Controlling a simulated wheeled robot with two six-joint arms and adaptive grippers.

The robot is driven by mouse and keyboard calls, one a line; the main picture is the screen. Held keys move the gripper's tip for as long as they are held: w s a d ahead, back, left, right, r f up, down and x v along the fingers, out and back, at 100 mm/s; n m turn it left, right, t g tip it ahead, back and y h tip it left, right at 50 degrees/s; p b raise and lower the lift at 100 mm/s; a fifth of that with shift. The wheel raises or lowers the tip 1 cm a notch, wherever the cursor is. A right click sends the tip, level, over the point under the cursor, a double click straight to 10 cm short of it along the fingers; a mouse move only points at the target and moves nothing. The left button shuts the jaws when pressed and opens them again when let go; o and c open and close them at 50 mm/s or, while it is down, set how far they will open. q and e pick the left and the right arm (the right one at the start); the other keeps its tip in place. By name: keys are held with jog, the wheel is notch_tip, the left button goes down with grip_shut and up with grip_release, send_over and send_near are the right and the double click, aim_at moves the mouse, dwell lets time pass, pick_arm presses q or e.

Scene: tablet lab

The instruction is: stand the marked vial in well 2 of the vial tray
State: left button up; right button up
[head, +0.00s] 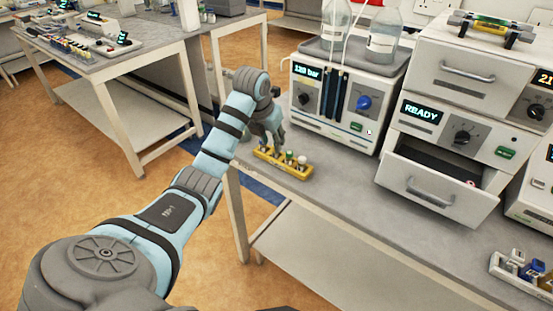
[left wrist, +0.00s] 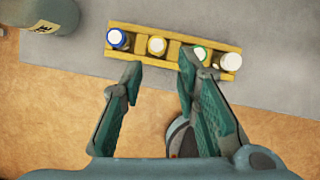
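The yellow vial tray (head: 277,163) stands near the left end of the grey bench. In the left wrist view the tray (left wrist: 180,60) holds a blue-capped vial (left wrist: 117,38), a vial with a pale top and yellow rim (left wrist: 157,45), a green-capped vial (left wrist: 200,53) and a white-topped vial (left wrist: 231,62). I cannot tell which is marked, nor read well numbers. My left gripper (left wrist: 160,66) is open and empty, its fingertips at the tray's near edge. The pale-topped vial lies ahead between them; the right fingertip partly overlaps the green-capped vial. The right gripper is out of view.
A pump unit (head: 338,104) with bottles on top stands behind the tray. To its right is a cabinet with an open drawer (head: 430,185). A small rack (head: 525,272) sits at the lower right. The bench front between (head: 365,205) is clear.

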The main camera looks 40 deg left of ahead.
pick_arm(q)
jog(key=x, duration=0.3)
jog(key=w+x, duration=0.1)
jog(key=x, duration=0.1)
jog(key=shift+a+f, duration=0.1)
jog(key=shift+a, duration=0.2)
grip_shut()
